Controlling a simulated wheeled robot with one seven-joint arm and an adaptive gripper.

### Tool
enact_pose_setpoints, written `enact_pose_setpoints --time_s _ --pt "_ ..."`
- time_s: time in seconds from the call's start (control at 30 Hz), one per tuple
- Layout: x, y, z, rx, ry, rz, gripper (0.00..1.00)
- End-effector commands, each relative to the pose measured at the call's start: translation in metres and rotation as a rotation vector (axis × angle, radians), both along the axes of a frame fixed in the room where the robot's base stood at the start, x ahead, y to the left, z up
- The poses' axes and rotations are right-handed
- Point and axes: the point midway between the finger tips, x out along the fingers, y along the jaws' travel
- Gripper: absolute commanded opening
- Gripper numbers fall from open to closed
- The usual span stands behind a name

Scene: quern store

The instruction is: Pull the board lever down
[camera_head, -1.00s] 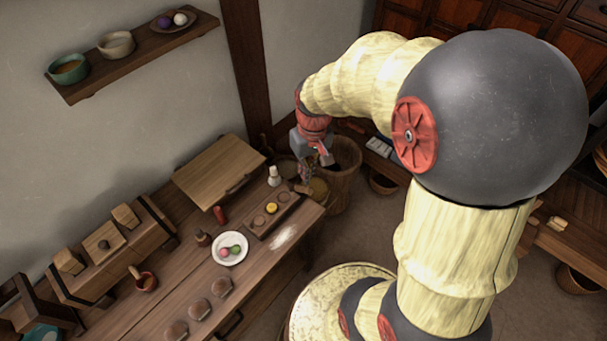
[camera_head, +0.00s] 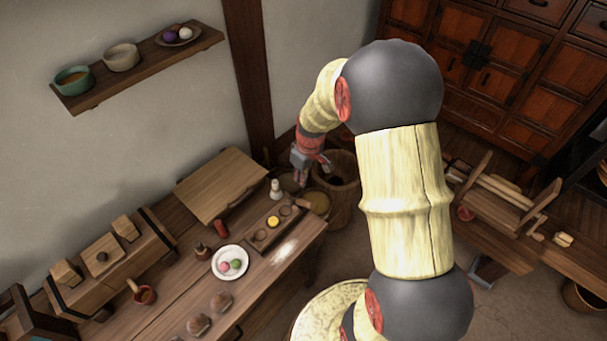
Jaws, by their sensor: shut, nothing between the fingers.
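My gripper (camera_head: 301,174) is at the end of my arm, above the far right end of the long wooden table, close to the wall post. It is small here; its fingers point down and are shut with nothing held. A flat wooden board (camera_head: 220,184) lies at the back of the table, left of my gripper and apart from it. A thin dark bar runs along the board's near right edge; I cannot tell whether it is the board lever. No other lever can be made out clearly.
A wooden tub (camera_head: 342,205) stands beyond the table end. A white bottle (camera_head: 276,190), a mould tray (camera_head: 262,238) and a plate with coloured balls (camera_head: 244,262) are on the table. A wall shelf (camera_head: 140,68) hangs above left. A bench (camera_head: 490,237) stands at right.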

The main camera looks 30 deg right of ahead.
Motion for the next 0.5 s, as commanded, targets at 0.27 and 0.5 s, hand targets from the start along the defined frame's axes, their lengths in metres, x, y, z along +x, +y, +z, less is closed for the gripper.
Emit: enact_pose_setpoints --time_s 0.27,0.5 --pt "-0.003 -0.001 -0.05 0.0 0.001 -0.003 0.0" --pt "-0.016 -0.005 -0.066 0.0 -0.001 -0.002 0.0"
